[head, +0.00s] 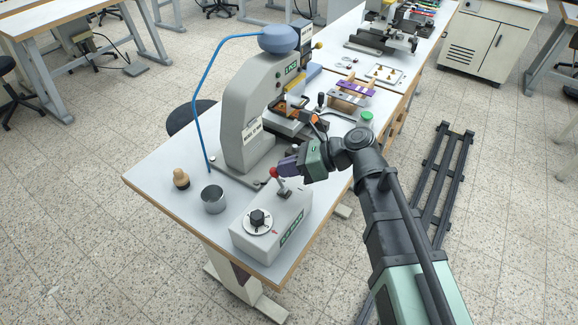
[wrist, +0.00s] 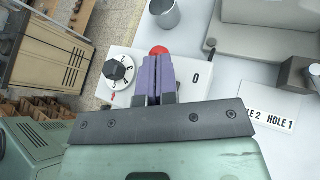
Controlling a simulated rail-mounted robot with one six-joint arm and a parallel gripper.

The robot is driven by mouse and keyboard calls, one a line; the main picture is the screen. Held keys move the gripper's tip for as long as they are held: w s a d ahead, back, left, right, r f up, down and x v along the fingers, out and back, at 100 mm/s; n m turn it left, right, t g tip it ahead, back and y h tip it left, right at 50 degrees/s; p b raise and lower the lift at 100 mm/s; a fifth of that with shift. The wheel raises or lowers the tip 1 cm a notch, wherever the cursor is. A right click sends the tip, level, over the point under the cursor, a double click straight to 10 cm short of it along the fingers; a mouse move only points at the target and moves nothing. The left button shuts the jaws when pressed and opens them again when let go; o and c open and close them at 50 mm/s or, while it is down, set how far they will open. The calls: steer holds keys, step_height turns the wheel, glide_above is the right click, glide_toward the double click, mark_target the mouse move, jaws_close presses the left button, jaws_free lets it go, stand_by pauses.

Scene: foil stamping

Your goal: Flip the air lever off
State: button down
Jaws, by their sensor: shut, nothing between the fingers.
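The air lever is a metal stick with a red ball knob (head: 274,172) on top of a pale grey control box (head: 262,246). In the wrist view the red knob (wrist: 158,50) shows just beyond my fingertips, partly hidden by them. My gripper (head: 284,166), with purple fingers, is shut and holds nothing. Its tips are right beside the knob; whether they touch it I cannot tell. The fingers show side by side in the wrist view (wrist: 158,62). The lever's stick is hidden there. The box also carries a black dial (head: 258,219).
A grey foil press (head: 248,125) with a blue hose stands behind the box. A metal cup (head: 213,199) and a wooden-handled stamp (head: 181,179) are to the left of the box. A green-capped jar (head: 366,119) is near the table's right edge.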

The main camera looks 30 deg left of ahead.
steer(key=p+v, duration=0.7)
steer(key=v, duration=0.7)
steer(key=shift+a+r, duration=0.25)
steer(key=shift+r, duration=0.2)
